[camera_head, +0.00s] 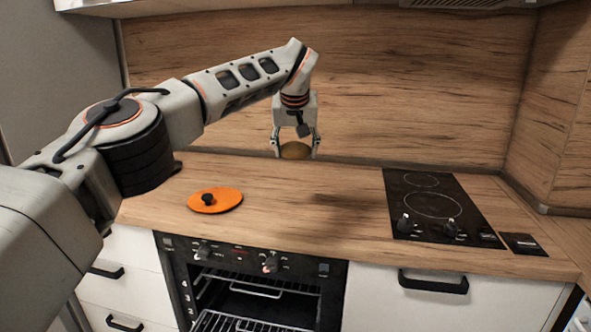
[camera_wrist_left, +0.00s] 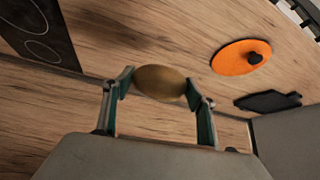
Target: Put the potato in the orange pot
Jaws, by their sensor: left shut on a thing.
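My left gripper (camera_head: 295,150) is shut on the brown potato (camera_head: 295,151), with one finger on each side of it. It holds the potato above the wooden counter, towards the back. The left wrist view shows the potato (camera_wrist_left: 160,82) between the fingertips. An orange round lid (camera_head: 215,200) with a black knob lies on the counter, left of and nearer than the gripper; it also shows in the left wrist view (camera_wrist_left: 236,58). I see no orange pot body in either view. My right gripper is not in view.
A black hob (camera_head: 433,205) is set in the right of the counter (camera_head: 300,205). Below the counter are an oven (camera_head: 250,290) with racks visible and white cabinets (camera_head: 450,310). A wood splashback (camera_head: 400,85) stands behind. The counter between lid and hob is clear.

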